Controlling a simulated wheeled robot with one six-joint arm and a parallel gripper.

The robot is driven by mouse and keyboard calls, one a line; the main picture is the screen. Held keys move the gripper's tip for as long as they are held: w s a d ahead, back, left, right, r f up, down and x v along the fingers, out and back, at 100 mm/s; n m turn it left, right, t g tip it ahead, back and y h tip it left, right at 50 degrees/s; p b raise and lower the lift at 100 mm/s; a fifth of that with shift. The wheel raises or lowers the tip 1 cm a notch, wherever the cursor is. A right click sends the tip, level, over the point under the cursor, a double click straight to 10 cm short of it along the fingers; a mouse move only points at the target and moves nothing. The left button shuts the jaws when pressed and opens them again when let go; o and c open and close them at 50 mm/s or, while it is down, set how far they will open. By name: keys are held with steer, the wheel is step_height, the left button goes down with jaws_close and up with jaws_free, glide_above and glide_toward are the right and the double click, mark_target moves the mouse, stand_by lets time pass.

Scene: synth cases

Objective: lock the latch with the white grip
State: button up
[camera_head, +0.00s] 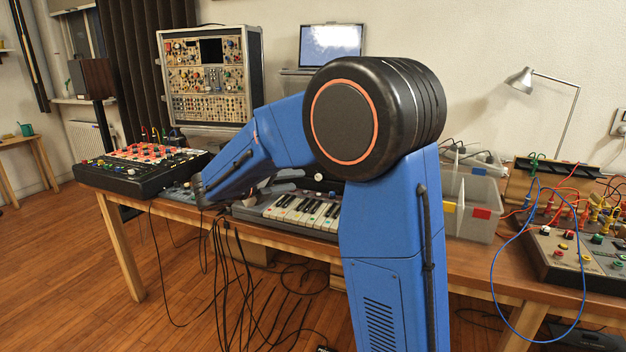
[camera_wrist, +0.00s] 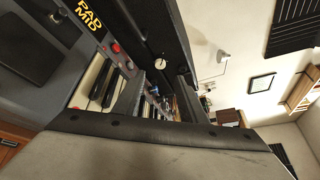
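A small round white grip (camera_wrist: 160,63) shows in the wrist view against a dark upright panel (camera_wrist: 140,40), beyond the keys. A short dark part lies beside it; whether the latch is open or locked I cannot tell. In the head view a small white round spot (camera_head: 318,177), likely the same grip, shows just left of my blue upper arm, above the keyboard.
A keyboard (camera_head: 300,212) lies on the wooden table (camera_head: 470,262). A red-topped device (camera_head: 150,165) stands at left, a rack case (camera_head: 210,80) behind. A clear bin (camera_head: 478,205) and a cabled panel (camera_head: 580,250) are at right. Cables hang at the front edge.

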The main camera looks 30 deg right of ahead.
mark_target(317, 178)
steer(key=x, duration=0.9)
steer(key=shift+d, duration=0.25)
jaws_close()
